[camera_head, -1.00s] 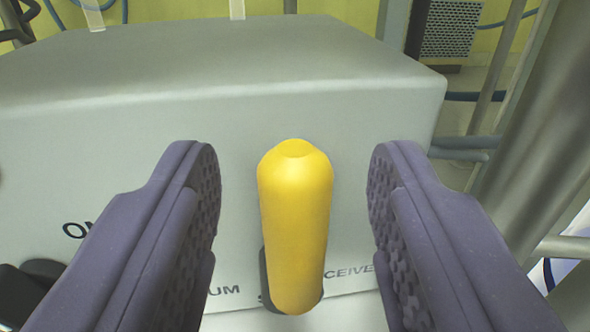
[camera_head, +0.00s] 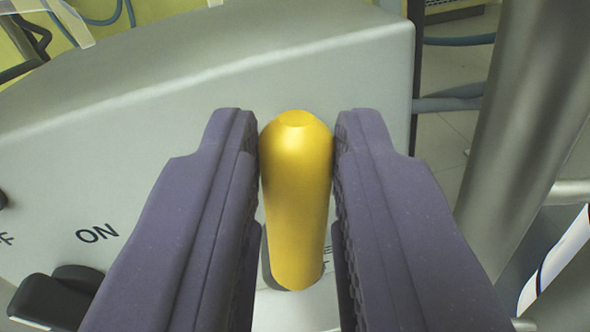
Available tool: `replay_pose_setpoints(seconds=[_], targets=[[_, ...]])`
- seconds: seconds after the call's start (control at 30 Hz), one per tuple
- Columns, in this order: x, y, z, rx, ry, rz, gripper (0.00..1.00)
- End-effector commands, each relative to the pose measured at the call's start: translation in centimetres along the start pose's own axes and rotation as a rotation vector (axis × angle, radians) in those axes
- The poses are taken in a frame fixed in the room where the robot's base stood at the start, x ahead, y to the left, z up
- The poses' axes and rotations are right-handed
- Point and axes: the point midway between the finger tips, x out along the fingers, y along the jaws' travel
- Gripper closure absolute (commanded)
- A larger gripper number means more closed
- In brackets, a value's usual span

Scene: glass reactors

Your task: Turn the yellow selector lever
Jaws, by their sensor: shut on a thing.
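The yellow selector lever (camera_head: 296,200) stands in the middle of the view, on the front face of a grey box. My gripper (camera_head: 297,150) is shut on it, with one purple-grey finger pad at its left side and one at its right. The lever's rounded top shows between the fingertips. The lettering around its base is mostly hidden behind my fingers.
The grey box (camera_head: 130,130) fills the left and middle. A black switch (camera_head: 55,297) sits at lower left below the printed word ON. A thick metal pipe (camera_head: 520,120) stands close on the right, with thinner pipes behind it.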

Motion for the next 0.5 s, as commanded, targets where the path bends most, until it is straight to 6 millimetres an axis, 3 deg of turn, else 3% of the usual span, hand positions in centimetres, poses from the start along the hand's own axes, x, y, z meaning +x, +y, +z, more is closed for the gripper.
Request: replay_pose_setpoints(seconds=[0.5], targets=[[-0.1, 3.1, 0.6, 0.36, -0.058, 0.003, 1.0]])
